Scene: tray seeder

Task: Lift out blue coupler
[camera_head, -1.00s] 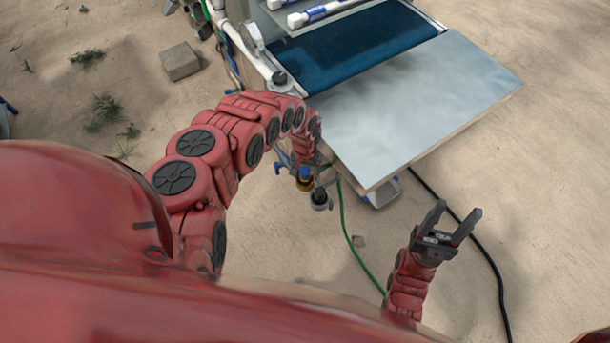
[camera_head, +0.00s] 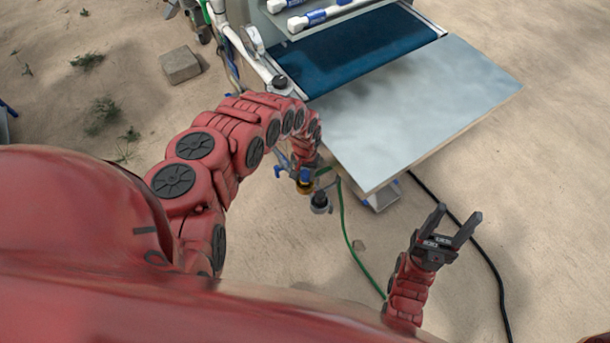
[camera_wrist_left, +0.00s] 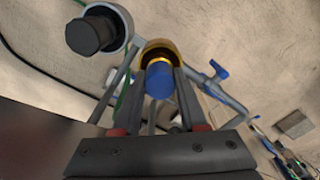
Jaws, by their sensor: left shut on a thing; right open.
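The blue coupler (camera_wrist_left: 160,79) sits between the fingers of my left gripper (camera_wrist_left: 162,88) in the left wrist view, in front of a brass-coloured ring (camera_wrist_left: 163,48). My left gripper is shut on it. In the head view the coupler (camera_head: 305,174) shows as a small blue piece over the brass ring (camera_head: 305,187), just below the end of my left arm. Whether it is still seated in the ring I cannot tell. My right gripper (camera_head: 451,227) is open and empty at the lower right, over bare ground.
A dark knob in a grey ring (camera_wrist_left: 91,33) is close beside the coupler. A blue-handled valve on a pipe (camera_wrist_left: 219,70) is on the other side. The seeder's metal table (camera_head: 420,105) is right of my left arm. A green hose (camera_head: 345,222) and black cable (camera_head: 487,262) lie on the sand.

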